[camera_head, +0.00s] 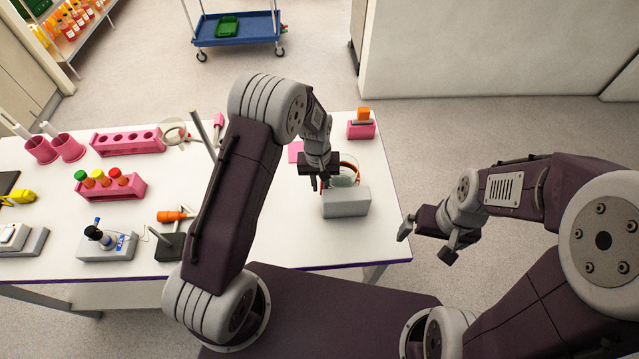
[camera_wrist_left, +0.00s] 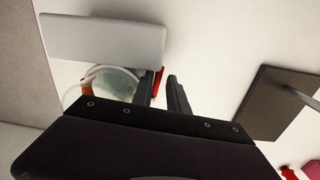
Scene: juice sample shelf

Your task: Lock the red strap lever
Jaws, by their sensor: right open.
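A grey block (camera_head: 346,203) stands near the right end of the white table, with a round clear vessel (camera_head: 343,179) behind it, ringed by an orange-red strap (camera_head: 356,170). The left wrist view also shows the block (camera_wrist_left: 100,38), the vessel (camera_wrist_left: 112,82) and a short red lever (camera_wrist_left: 159,80) beside the block. My left gripper (camera_head: 319,183) is low at the left side of this device. In the wrist view its fingers (camera_wrist_left: 162,92) are apart, with the red lever close to one finger; contact cannot be told. My right gripper (camera_head: 427,243) is open and empty, off the table's right edge.
A pink holder with an orange top (camera_head: 361,127) stands behind the device. A dark stand with a rod (camera_head: 170,245), an orange tool (camera_head: 174,215) and pink racks (camera_head: 128,141) are to the left. The table's front right area is clear.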

